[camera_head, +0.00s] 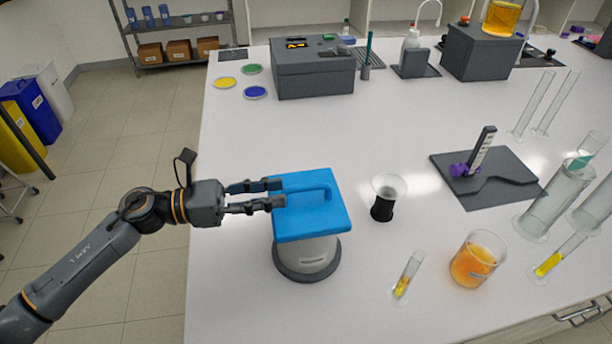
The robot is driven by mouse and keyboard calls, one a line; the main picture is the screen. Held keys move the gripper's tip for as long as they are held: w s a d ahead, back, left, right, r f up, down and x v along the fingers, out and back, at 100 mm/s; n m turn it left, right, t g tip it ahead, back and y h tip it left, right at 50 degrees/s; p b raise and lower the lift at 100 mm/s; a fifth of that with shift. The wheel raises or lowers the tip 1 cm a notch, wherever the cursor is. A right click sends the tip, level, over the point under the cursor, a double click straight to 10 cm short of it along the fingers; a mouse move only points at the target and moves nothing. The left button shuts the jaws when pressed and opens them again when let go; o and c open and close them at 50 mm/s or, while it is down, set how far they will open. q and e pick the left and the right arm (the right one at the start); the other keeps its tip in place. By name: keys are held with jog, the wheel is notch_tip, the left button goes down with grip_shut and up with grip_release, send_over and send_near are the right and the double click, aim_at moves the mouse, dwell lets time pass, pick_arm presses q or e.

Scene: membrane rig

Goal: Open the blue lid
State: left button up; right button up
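The blue lid (312,222) is a square plate with an arched handle (312,187) along its top. It sits level on a round white and grey container (308,257) at the left front of the bench and looks closed. My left gripper (277,193) reaches in from the left, with its fingertips over the lid's left edge, close to the left end of the handle. Its two fingers are apart with a gap between them and nothing visibly held. Whether a fingertip touches the lid or handle cannot be told. My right gripper is out of view.
A black-based funnel (384,200) stands close to the lid's right. A small tube (407,275) and an orange beaker (477,259) stand further right. A grey instrument (313,72) is behind. The white bench (235,140) is clear behind the lid.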

aim_at(294, 190)
pick_arm(q)
jog(key=d, duration=0.2)
jog(key=w+d+p, duration=0.1)
jog(key=d, duration=0.1)
jog(key=d+p, duration=0.1)
jog(key=d, duration=0.1)
jog(key=shift+w, duration=0.25)
jog(key=shift+d, duration=0.4)
jog(key=shift+w+f, duration=0.1)
jog(key=c, duration=0.6)
grip_shut()
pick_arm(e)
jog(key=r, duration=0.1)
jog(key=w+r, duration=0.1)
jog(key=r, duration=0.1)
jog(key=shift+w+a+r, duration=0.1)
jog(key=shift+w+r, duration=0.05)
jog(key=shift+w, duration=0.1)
